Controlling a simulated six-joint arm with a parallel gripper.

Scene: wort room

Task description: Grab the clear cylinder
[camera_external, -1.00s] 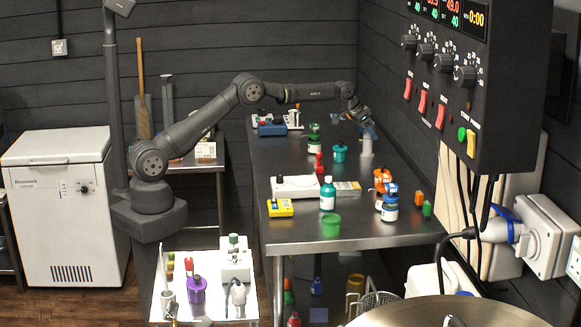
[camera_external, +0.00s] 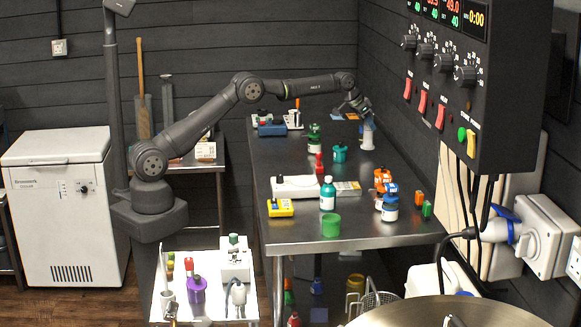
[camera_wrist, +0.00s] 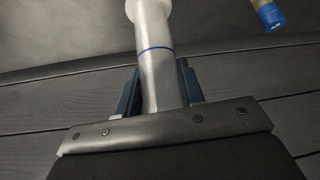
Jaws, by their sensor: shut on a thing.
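The clear cylinder (camera_external: 368,138) is upright at the far right part of the steel table, near the dark wall. It has a blue ring around it and a wider foot, seen in the wrist view (camera_wrist: 155,70). My gripper (camera_external: 367,118) is at its upper part. In the wrist view my gripper (camera_wrist: 158,95) has one blue finger on each side of the cylinder and is shut on it. I cannot tell whether the foot touches the table.
A teal jar (camera_external: 340,153) and a green-capped bottle (camera_external: 314,136) stand left of the cylinder. A blue-capped bottle (camera_wrist: 270,14) shows at the wrist view's top right.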

